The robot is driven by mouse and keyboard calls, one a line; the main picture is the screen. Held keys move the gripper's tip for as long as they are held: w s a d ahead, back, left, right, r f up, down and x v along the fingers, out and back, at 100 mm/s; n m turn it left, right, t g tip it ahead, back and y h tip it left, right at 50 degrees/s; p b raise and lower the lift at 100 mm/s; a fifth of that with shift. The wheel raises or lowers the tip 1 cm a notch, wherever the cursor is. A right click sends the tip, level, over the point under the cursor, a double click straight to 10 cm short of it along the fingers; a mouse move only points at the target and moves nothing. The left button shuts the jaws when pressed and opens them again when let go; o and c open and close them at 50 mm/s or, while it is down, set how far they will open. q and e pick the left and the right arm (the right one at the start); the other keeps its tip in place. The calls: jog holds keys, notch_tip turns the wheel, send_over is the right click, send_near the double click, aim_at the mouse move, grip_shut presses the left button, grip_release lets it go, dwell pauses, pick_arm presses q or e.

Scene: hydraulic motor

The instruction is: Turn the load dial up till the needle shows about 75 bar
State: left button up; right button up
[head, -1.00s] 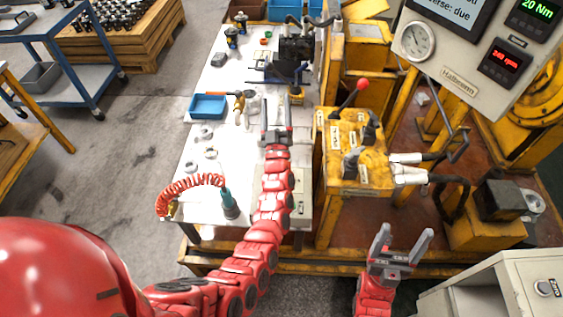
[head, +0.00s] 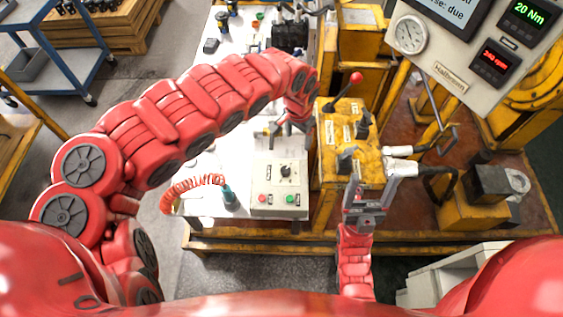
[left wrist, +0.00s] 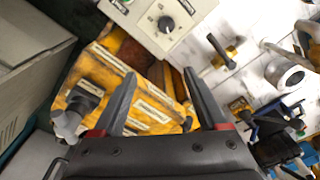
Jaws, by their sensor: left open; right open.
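The load dial (head: 286,171) is a black knob on the pale control box (head: 262,203), at the bench's near right corner. It also shows at the top of the left wrist view (left wrist: 166,24), beyond my fingertips. The round white pressure gauge (head: 410,34) is on the grey panel at upper right; its needle is too small to read surely. My left gripper (left wrist: 160,75) is open and empty, apart from the dial. In the head view it is partly hidden under its arm, beyond the box. My right gripper (head: 370,180) is open and empty, in front of the yellow block.
The yellow block (head: 345,135) carries a red-knobbed lever (head: 356,77) and stands right of the control box. Green and red buttons (head: 290,199) sit below the dial. A red coiled hose (head: 190,186) with a teal nozzle (head: 229,195) lies left of the box.

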pick_arm(q)
jog(key=s+a, duration=0.1)
jog(key=a, duration=0.1)
jog(key=b, duration=0.3)
send_near(286, 169)
jog(key=shift+y, duration=0.4)
jog(key=f, duration=0.4)
jog(key=f+p, duration=0.1)
jog(key=f, duration=0.2)
jog(key=shift+w+d+f, duration=0.15)
jog(key=shift+w+d, duration=0.05)
jog(key=shift+d, duration=0.1)
jog(key=shift+a+f, duration=0.15)
jog(key=shift+f, duration=0.6)
jog(key=shift+w, duration=0.1)
grip_shut()
